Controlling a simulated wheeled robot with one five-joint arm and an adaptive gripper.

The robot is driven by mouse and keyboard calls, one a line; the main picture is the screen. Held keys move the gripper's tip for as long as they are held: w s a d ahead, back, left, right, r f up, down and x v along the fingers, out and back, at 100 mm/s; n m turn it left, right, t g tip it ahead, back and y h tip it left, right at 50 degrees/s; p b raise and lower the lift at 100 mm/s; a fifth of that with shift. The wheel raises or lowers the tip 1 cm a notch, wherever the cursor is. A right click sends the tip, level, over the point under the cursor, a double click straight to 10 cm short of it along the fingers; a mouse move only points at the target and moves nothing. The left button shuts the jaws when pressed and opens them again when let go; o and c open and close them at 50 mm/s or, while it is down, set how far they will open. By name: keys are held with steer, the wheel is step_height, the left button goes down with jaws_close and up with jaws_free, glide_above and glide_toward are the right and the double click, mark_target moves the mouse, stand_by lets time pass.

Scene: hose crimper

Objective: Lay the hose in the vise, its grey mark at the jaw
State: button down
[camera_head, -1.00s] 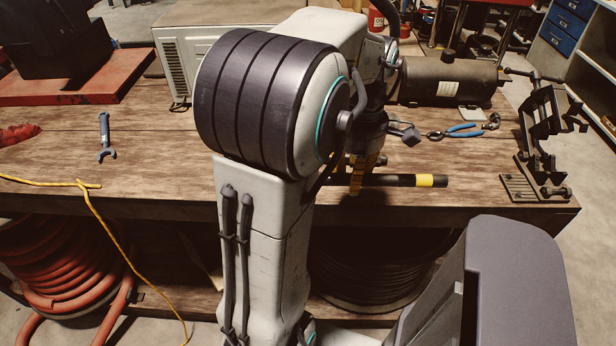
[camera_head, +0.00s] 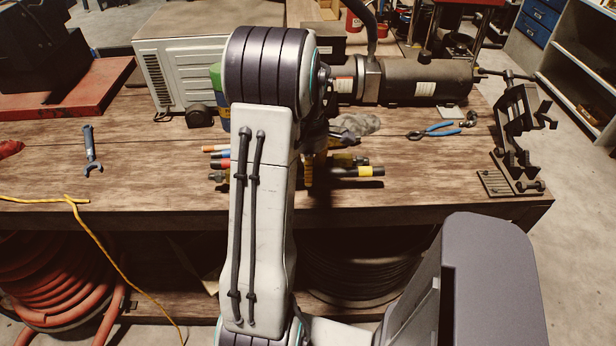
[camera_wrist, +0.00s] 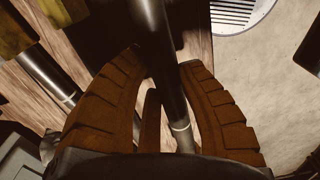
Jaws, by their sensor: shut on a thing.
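A dark hose (camera_head: 342,172) with a yellow band near its right end sticks out to the right of my gripper (camera_head: 308,176), low in front of the bench's near edge area. In the wrist view the brown fingers of my gripper (camera_wrist: 165,70) are shut around the dark hose (camera_wrist: 172,88). A pale grey ring shows on it between the fingers, near the palm. In the head view my arm hides the hose's middle. I cannot tell whether the hose touches the bench. The black vise (camera_head: 518,130) stands at the bench's right end, well right of my gripper.
Other hoses with coloured ends (camera_head: 217,152) show just behind my arm; one hose (camera_wrist: 50,72) lies beside my fingers. The bench front right (camera_head: 430,190) is clear.

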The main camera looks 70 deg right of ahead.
mark_target(308, 188)
steer(key=shift+f+p, duration=0.5)
steer(key=shift+p, duration=0.3)
steer(key=shift+f, duration=1.3)
steer(key=c, duration=0.9)
jaws_free()
